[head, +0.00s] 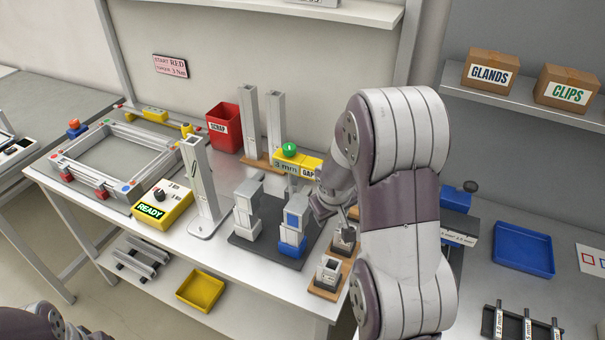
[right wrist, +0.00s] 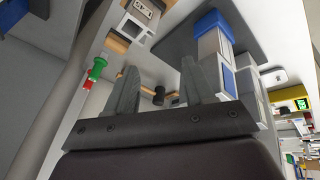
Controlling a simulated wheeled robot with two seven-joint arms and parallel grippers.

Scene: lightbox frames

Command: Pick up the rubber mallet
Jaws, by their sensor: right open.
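A small black cylindrical head (right wrist: 158,95), which looks like the rubber mallet's, shows between my right fingers in the right wrist view. In the head view I cannot make out the mallet; my right arm covers part of the bench. My right gripper (right wrist: 157,75) is open, with the fingers apart on either side of the black head in the picture and no visible contact. In the head view the right gripper (head: 328,205) is low over the bench, beside the grey blocks. My left gripper is out of view.
Grey blocks with a blue part (head: 294,235) stand on a dark mat (head: 270,253) just left of the right gripper. Wooden holders (head: 325,291) are in front of it. A yellow 3 mm gap block (head: 290,166) and a red scrap bin (head: 224,128) stand behind.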

